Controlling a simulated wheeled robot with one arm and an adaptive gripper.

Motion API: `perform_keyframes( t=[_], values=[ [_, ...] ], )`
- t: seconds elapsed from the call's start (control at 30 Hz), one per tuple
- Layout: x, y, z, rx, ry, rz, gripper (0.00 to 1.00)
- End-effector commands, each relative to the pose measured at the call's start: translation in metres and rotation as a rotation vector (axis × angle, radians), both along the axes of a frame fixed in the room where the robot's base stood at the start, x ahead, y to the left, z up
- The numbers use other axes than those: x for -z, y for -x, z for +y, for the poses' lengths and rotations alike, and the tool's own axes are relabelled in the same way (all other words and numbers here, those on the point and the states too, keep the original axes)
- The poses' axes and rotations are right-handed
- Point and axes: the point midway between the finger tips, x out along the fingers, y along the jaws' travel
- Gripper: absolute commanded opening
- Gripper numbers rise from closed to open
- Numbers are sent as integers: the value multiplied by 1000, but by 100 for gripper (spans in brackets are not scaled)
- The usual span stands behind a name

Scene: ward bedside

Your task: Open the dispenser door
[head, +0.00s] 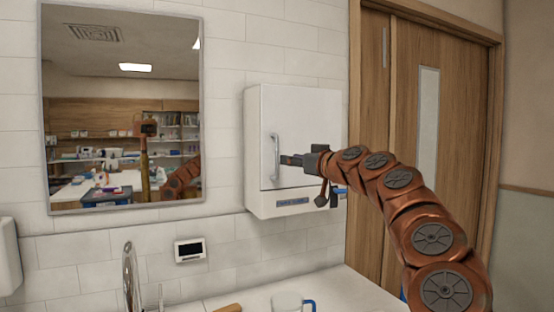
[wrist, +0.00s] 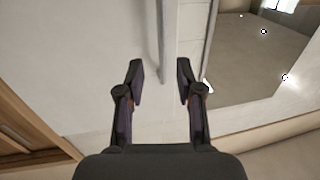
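The dispenser (head: 312,130) is a white wall cabinet with a blue label on its lower edge, and its front door looks shut. A vertical grey bar handle (head: 275,157) is on the left side of that door. My gripper (head: 287,160) is at the handle's mid-height, just right of it in the head view. In the wrist view my gripper (wrist: 160,80) is open and empty-looking, with the handle (wrist: 164,45) lined up between its fingertips. Whether the fingers reach around the bar or stop just short of it, I cannot tell.
A mirror (head: 122,110) hangs left of the dispenser. Below are a small wall display (head: 189,250), a tap (head: 130,280) and a white mug (head: 288,302) with a blue handle on the counter (head: 335,285). A wooden door (head: 400,120) is at the right.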

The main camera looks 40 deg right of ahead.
Motion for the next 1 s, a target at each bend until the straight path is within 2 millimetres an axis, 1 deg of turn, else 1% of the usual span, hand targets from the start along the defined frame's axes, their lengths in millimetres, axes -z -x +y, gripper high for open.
perform_keyframes(
  t=[0.4,0.6,0.77,1.0],
  values=[
    [-2,-52,-4,-4,0,3,36],
    [-2,-67,-7,-3,-1,1,36],
    [0,-73,-8,-3,0,2,36],
    [0,-74,-8,-3,0,1,36]
  ],
)
